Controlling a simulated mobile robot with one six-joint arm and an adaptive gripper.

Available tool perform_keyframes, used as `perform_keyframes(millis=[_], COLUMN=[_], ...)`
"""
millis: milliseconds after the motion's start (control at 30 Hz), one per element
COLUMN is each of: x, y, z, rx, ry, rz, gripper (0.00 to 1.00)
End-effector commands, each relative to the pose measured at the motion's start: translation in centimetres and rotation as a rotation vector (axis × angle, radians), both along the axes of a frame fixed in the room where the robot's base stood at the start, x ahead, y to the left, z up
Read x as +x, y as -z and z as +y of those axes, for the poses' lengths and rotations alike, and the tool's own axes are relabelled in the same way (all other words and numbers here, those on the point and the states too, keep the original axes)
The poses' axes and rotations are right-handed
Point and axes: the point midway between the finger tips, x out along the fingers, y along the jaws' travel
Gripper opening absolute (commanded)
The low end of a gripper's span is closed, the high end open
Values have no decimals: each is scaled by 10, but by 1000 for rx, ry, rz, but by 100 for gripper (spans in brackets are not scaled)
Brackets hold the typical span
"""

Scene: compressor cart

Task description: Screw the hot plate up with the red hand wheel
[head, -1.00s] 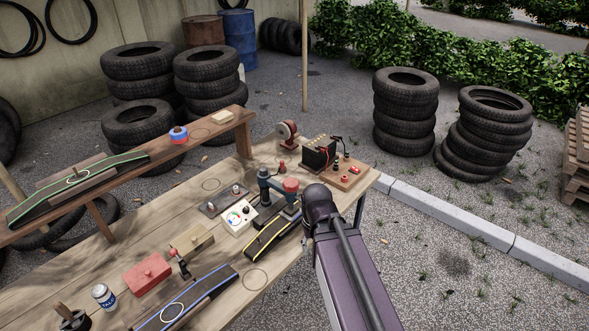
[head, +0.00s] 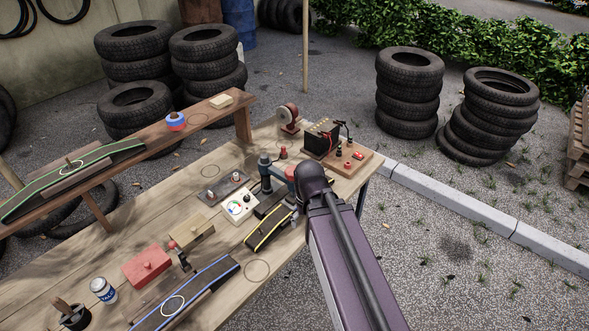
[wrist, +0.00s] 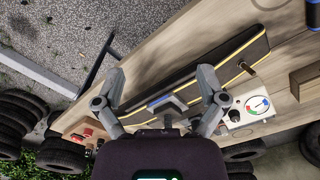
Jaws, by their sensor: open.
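In the head view a dark blue press (head: 264,172) stands on the bench. A red part (head: 281,172), perhaps the hand wheel, shows beside its column and is largely hidden by my wrist. A yellow-edged black strip (head: 268,229) lies in front of the press. The hot plate cannot be made out for certain. My gripper (wrist: 162,86) is open and empty in the wrist view, its fingers spread over the strip. A blue-grey T-shaped part (wrist: 166,104) shows between them; I cannot tell whether they touch it.
A white dial box (head: 239,207) stands left of the press. A battery (head: 322,137) and a board with red knobs (head: 352,163) are behind it. A wooden block (head: 192,235), a red box (head: 147,267) and a blue-edged strip (head: 190,293) lie nearer. Open ground is right of the bench.

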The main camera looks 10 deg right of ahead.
Motion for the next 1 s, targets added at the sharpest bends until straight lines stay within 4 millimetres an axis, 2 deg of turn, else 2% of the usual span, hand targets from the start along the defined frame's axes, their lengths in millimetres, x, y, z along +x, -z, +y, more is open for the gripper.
perform_keyframes(millis=[167, 367, 1000], x=[10, 30, 111], y=[-14, -41, -143], z=[4, 4, 3], rx=[0, 0, -1], ry=[87, 311, 1300], rz=[0, 0, -1], gripper=[100, 100, 100])
